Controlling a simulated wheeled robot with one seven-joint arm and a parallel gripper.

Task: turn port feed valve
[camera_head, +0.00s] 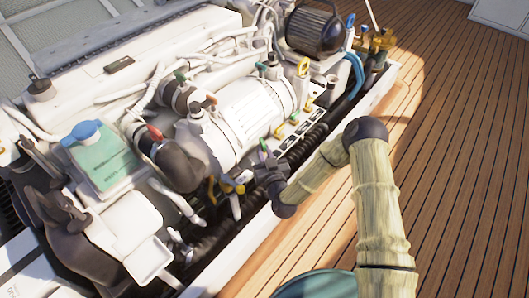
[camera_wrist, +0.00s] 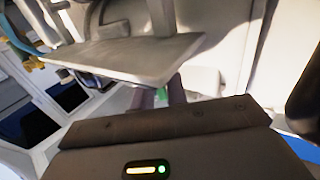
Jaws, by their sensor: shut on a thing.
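My gripper (camera_head: 262,160) is at the near right side of the engine, at the end of the bamboo-like arm. In the wrist view its two fingers (camera_wrist: 162,97) are close together with a small green piece between them. That piece looks like a green valve handle (camera_wrist: 162,91), and green also shows at the fingertips in the head view (camera_head: 263,145). My gripper is shut on it. Most of the handle and the valve body under it are hidden by the fingers. I cannot tell its turn angle, nor whether it is the port feed valve.
Yellow handles (camera_head: 279,131) and a labelled strip (camera_head: 300,135) lie just beyond my gripper. A yellow-brown fitting (camera_head: 232,187) and black ribbed hose run close by. The white engine cylinder (camera_head: 245,112) stands to the left. Wooden deck (camera_head: 460,150) is clear at right.

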